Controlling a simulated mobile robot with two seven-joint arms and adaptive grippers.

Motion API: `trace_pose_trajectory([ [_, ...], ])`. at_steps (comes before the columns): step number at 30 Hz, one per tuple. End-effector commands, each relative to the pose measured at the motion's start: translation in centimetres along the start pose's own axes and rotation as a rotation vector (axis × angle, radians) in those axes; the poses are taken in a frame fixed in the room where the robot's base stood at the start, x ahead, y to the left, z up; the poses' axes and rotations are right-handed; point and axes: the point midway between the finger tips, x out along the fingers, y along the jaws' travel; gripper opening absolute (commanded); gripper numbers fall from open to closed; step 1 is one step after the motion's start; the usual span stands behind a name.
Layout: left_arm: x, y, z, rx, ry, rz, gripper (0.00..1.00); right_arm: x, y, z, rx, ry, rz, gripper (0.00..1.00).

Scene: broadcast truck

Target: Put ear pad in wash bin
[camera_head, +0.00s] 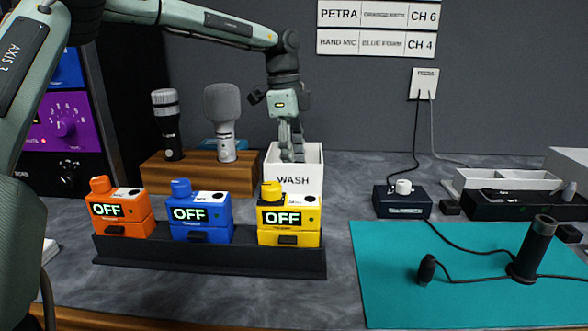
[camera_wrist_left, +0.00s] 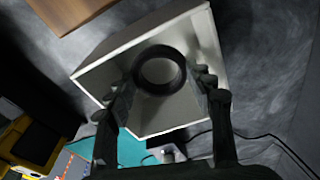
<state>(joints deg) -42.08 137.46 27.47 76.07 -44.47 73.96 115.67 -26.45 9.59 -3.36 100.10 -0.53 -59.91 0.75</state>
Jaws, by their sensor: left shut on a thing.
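The white wash bin (camera_head: 294,181), marked "WASH", stands on the counter behind the yellow pack. My left gripper (camera_head: 291,150) points down with its fingers inside the bin's opening. In the left wrist view, the black ring-shaped ear pad (camera_wrist_left: 160,91) is between the fingertips of my left gripper (camera_wrist_left: 164,84), and the gripper is shut on it. The ear pad shows against the inside of the wash bin (camera_wrist_left: 105,62). The head view hides the ear pad; whether it touches the bin floor cannot be told. My right gripper is not in view.
Orange (camera_head: 120,209), blue (camera_head: 201,213) and yellow (camera_head: 289,216) packs stand on a black rack in front of the bin. A wooden block (camera_head: 190,172) with two microphones is left of it. A teal mat (camera_head: 450,285) with a black cabled device lies at right.

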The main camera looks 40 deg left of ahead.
Motion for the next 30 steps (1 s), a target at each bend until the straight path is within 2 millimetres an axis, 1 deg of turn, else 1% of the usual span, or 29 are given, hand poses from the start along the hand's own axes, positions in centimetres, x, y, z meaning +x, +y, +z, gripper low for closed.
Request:
trace_pose_trajectory([
  [1,0.9,0.1,0.1,0.0,-0.001,0.004,0.38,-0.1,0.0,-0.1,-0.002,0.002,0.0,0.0],
  [4,2.1,0.1,0.3,0.001,0.0,0.003,0.38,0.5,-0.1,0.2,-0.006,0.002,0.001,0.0],
  [9,2.3,0.0,0.3,0.001,0.0,-0.001,0.38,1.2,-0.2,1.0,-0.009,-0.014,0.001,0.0],
  [16,2.5,0.0,0.3,0.001,-0.001,0.0,0.38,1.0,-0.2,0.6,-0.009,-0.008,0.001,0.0],
  [17,2.5,0.0,0.3,0.001,-0.001,0.0,0.56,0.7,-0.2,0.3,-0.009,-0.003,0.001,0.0],
  [18,2.5,0.0,0.3,0.001,-0.001,0.0,0.61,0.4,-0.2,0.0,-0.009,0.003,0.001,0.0],
  [21,2.5,0.0,0.3,0.001,-0.001,0.0,0.61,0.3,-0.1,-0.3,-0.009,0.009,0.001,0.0],
  [27,2.4,0.0,0.3,0.001,-0.001,0.0,0.61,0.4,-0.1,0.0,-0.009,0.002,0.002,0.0],
  [29,2.2,0.0,0.3,0.001,0.0,0.0,0.61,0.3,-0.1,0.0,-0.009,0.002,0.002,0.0],
  [30,2.0,0.0,0.2,0.001,0.0,-0.001,0.61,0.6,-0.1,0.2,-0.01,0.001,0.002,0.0],
])
